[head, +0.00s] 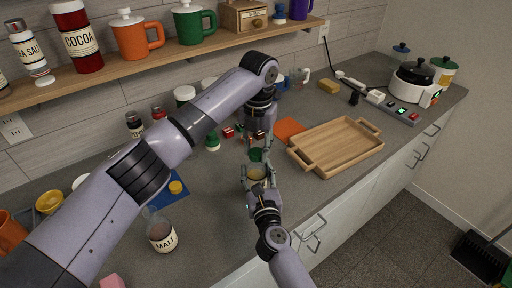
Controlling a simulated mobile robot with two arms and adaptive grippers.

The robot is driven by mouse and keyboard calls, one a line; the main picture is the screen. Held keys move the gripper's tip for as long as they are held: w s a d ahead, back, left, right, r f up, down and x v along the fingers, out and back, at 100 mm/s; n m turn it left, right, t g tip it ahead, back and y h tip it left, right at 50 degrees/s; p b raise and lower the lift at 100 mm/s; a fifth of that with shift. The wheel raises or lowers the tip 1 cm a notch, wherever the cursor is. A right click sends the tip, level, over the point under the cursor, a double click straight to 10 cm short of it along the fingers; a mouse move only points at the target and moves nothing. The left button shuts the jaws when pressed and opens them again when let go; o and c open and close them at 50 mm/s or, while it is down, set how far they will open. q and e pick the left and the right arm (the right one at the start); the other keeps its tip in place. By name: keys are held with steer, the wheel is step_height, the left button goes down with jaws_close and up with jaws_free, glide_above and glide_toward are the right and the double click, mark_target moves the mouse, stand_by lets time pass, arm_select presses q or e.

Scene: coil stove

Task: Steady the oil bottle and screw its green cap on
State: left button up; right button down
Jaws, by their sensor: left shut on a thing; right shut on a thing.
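The oil bottle (257,173) stands near the middle of the counter, its amber-looking body partly hidden by my fingers. My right gripper (257,178), coming from the bottom of the head view, is shut around the bottle from the front. The green cap (256,155) is directly above the bottle. My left gripper (257,142) reaches down from above and is shut on the cap. I cannot tell whether the cap touches the bottle's neck or sits a little above it.
Small jars and red items stand behind my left gripper. A malt bottle (162,240) stands front left. A shelf (150,60) with mugs runs overhead.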

arm_select(q)
steer(key=shift+m, duration=0.4)
steer(key=o, duration=0.7)
steer(key=shift+r, duration=0.1)
steer(key=shift+r, duration=2.15)
steer(key=shift+c, duration=0.3)
